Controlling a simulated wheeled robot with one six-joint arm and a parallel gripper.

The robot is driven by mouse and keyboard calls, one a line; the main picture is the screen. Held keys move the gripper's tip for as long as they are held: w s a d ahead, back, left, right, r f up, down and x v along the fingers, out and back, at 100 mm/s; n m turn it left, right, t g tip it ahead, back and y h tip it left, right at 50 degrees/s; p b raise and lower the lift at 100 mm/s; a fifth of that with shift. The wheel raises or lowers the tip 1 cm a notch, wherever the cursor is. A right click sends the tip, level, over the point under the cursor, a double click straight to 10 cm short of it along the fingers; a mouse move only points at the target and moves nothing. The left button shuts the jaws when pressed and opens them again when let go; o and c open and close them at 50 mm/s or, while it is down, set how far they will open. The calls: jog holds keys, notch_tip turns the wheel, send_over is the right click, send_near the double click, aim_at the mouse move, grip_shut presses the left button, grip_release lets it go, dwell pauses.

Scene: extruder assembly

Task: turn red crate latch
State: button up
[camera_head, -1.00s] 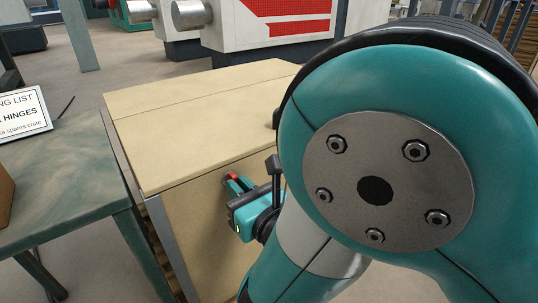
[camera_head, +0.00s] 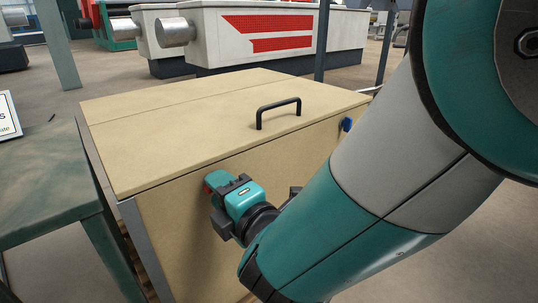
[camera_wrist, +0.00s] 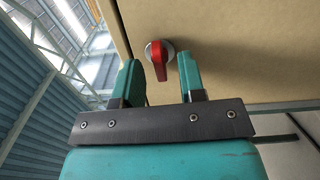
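The red latch (camera_wrist: 161,62) is a red handle on a round silver base on the crate's front face, just below the lid edge. In the wrist view it lies between my open fingertips, with a gap on both sides, its handle pointing roughly along the fingers. In the head view only a bit of the red latch (camera_head: 207,188) shows beside my gripper (camera_head: 218,193), which is up against the upper left of the crate's front. The wooden crate (camera_head: 190,245) is closed. My gripper (camera_wrist: 158,64) is open and empty.
A blue latch (camera_head: 346,124) sits further right on the crate front. A black handle (camera_head: 278,112) stands on the lid (camera_head: 180,130). A green table (camera_head: 45,185) with a sign (camera_head: 8,117) stands close on the left. Machines stand behind on open floor.

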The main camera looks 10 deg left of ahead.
jog(key=shift+d, duration=0.1)
jog(key=shift+b+v, duration=2.9)
jog(key=shift+s, duration=0.1)
